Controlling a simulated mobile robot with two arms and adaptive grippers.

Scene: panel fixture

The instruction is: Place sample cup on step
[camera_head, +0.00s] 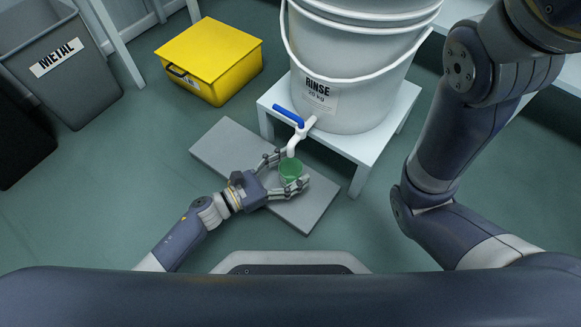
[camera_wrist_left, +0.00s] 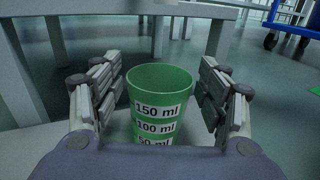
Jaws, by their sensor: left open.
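A green sample cup (camera_head: 291,171) stands upright on the grey step (camera_head: 225,146), below the white spout of the tap. In the left wrist view the cup (camera_wrist_left: 160,100) shows volume labels and sits between the two fingers, with a gap on each side. My left gripper (camera_head: 288,172) is open around the cup; it also shows in the left wrist view (camera_wrist_left: 158,100). The cup's base is partly hidden by my wrist. My right arm shows at the right, but its gripper is out of view.
A white bucket (camera_head: 350,75) marked RINSE stands on a white stool (camera_head: 368,147) behind the step. Its tap (camera_head: 294,137) with a blue handle overhangs the cup. A yellow box (camera_head: 212,55) and a grey METAL bin (camera_head: 75,85) stand at the left. The floor left of the step is clear.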

